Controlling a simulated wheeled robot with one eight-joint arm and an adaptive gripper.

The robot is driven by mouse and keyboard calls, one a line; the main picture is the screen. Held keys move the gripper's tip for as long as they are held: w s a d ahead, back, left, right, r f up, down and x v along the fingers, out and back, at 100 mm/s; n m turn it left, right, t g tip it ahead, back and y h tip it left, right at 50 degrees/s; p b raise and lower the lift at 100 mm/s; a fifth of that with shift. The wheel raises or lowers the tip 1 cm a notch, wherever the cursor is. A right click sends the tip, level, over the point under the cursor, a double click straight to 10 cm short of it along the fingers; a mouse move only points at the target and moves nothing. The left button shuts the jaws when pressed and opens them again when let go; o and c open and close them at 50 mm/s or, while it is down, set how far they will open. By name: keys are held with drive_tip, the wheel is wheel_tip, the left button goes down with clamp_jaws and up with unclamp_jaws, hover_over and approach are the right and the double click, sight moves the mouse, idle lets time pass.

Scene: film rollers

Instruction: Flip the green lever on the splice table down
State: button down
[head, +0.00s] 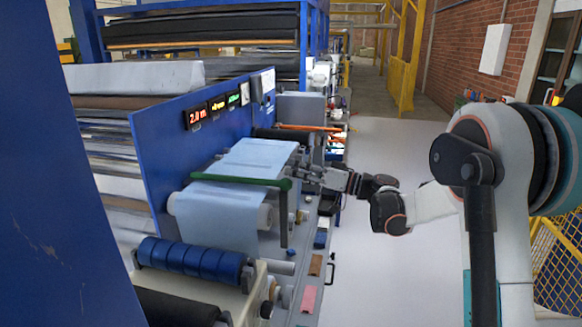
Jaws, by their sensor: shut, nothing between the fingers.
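The green lever (237,181) is a bar lying roughly level across the light blue film on the splice table (270,155). Its right end is a rounded green knob (286,184) near a dark upright post. My gripper (303,172) is shut and empty at the table's right edge, just right of and slightly beyond the knob. The fingertips look close to the lever's right end; I cannot tell whether they touch it. My arm reaches in from the right.
A blue panel (160,150) with red and green displays stands left of the table. A blue-banded roller (195,258) lies in front. A black handle (331,270) and small parts line the machine's right edge. The pale floor (385,265) to the right is clear.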

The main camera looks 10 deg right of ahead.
drive_tip(key=shift+s+d+f+b, duration=0.15)
drive_tip(key=shift+f+b, duration=0.2)
drive_tip(key=shift+f, duration=0.45)
drive_tip(key=shift+s+a+f+b, duration=0.1)
drive_tip(key=shift+f+b, duration=0.25)
drive_tip(key=shift+f, duration=0.4)
wheel_tip(320, 180, up, 5)
drive_tip(key=w+p, duration=0.2)
drive_tip(key=p, duration=0.1)
drive_tip(key=w+v, duration=0.1)
drive_tip(key=v, duration=0.9)
drive_tip(key=shift+d+f+t, duration=0.25)
drive_tip(key=shift+d+t, duration=0.05)
drive_tip(key=shift+d, duration=0.05)
drive_tip(key=shift+s, duration=0.15)
